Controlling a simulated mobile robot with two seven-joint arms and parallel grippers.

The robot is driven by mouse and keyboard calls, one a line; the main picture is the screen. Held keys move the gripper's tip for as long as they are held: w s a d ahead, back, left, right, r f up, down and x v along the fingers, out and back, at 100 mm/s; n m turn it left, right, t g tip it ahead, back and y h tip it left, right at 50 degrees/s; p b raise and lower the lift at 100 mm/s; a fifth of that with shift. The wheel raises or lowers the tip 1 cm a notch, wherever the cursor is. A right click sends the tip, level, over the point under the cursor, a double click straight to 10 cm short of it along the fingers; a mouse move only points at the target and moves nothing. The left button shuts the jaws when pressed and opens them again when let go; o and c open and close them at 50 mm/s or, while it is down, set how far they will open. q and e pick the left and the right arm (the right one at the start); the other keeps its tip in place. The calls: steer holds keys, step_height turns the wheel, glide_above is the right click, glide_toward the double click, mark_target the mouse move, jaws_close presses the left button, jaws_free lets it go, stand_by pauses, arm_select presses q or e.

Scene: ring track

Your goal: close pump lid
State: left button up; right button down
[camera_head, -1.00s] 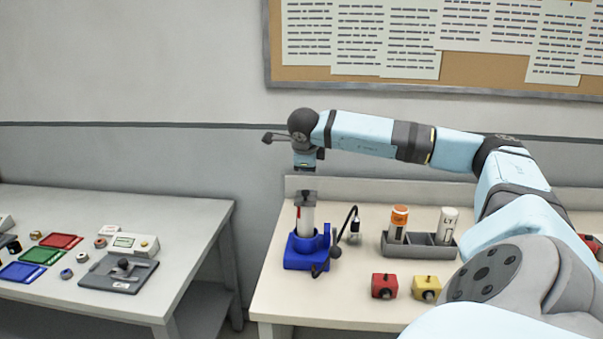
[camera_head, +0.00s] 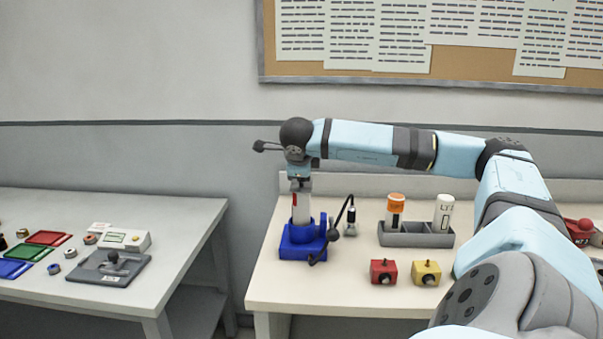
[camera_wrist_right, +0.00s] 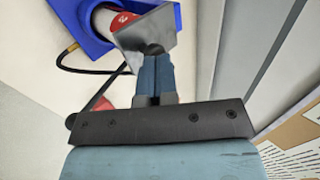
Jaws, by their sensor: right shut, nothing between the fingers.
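The pump has a blue base (camera_head: 302,240) on the right-hand table, with an upright white cylinder (camera_head: 301,212) bearing a red mark. In the right wrist view the blue base (camera_wrist_right: 88,28) and the red-marked cylinder (camera_wrist_right: 103,20) show at the top. A grey, flat piece that looks like the lid (camera_wrist_right: 146,30) lies at my fingertips and covers part of the cylinder. My right gripper (camera_head: 300,184) points down at the top of the cylinder. In the wrist view its fingers (camera_wrist_right: 152,60) are together with nothing between them, at or very near the grey piece. My left gripper is out of view.
A dark hose (camera_head: 342,215) loops beside the pump. A grey rack (camera_head: 415,238) holds an orange-capped and a white bottle. A red block (camera_head: 383,271) and a yellow block (camera_head: 426,272) lie in front. A second table (camera_head: 180,212) with trays and a device stands left, across a gap.

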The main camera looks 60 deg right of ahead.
steer(key=shift+s+a+f+b, duration=0.2)
steer(key=shift+f+b, duration=0.1)
steer(key=shift+f, duration=0.1)
stand_by(0.3)
